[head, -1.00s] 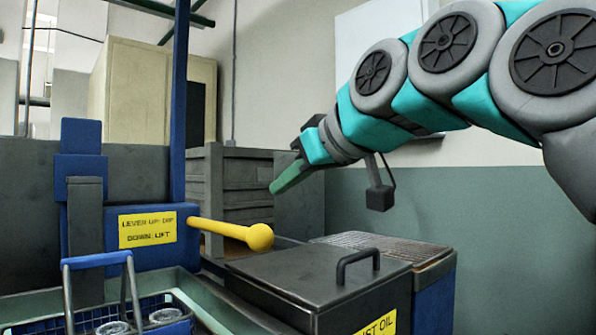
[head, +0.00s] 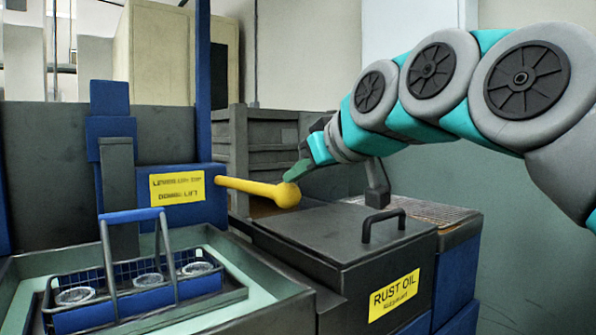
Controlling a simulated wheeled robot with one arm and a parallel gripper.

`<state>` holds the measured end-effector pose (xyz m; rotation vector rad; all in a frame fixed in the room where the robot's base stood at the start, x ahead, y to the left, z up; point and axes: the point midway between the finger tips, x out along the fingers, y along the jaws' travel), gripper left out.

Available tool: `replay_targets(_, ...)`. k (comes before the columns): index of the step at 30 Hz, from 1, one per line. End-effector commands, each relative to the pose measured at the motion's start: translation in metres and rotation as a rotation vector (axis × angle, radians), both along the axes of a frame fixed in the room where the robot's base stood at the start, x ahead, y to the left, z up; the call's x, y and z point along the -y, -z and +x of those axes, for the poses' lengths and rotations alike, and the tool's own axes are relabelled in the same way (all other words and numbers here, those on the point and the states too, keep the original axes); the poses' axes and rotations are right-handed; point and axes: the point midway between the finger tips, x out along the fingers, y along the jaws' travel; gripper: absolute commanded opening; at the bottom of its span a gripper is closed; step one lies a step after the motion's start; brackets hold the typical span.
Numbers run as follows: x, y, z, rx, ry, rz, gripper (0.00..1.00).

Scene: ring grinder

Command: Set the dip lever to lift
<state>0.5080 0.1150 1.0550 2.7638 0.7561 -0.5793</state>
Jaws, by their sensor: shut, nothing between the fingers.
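The dip lever (head: 252,187) is a yellow rod with a round knob. It sticks out to the right from a blue housing, sloping slightly down. A yellow label (head: 177,187) on the housing gives lever up as dip and down as lift. My gripper (head: 297,171) is shut and empty, with its green fingertips just above the knob at the lever's end. I cannot tell whether the fingertips touch the knob. A wire basket (head: 143,271) with several ring-shaped parts sits in the tank at the lower left, under a blue and grey handle.
A dark lidded box (head: 340,242) with a black handle and a rust oil label stands below and right of the lever. A slatted grey crate (head: 262,143) stands behind. A grated top (head: 440,212) lies to the right.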

Motion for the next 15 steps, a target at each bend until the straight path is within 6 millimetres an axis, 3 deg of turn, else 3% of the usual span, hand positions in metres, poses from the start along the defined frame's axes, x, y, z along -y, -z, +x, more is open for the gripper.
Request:
replay_targets(5, 0.001, 0.010, 0.000, 0.014, 0.000, 0.010, 0.00)
replay_targets(15, 0.003, 0.066, -0.003, 0.122, -0.001, 0.085, 0.00)
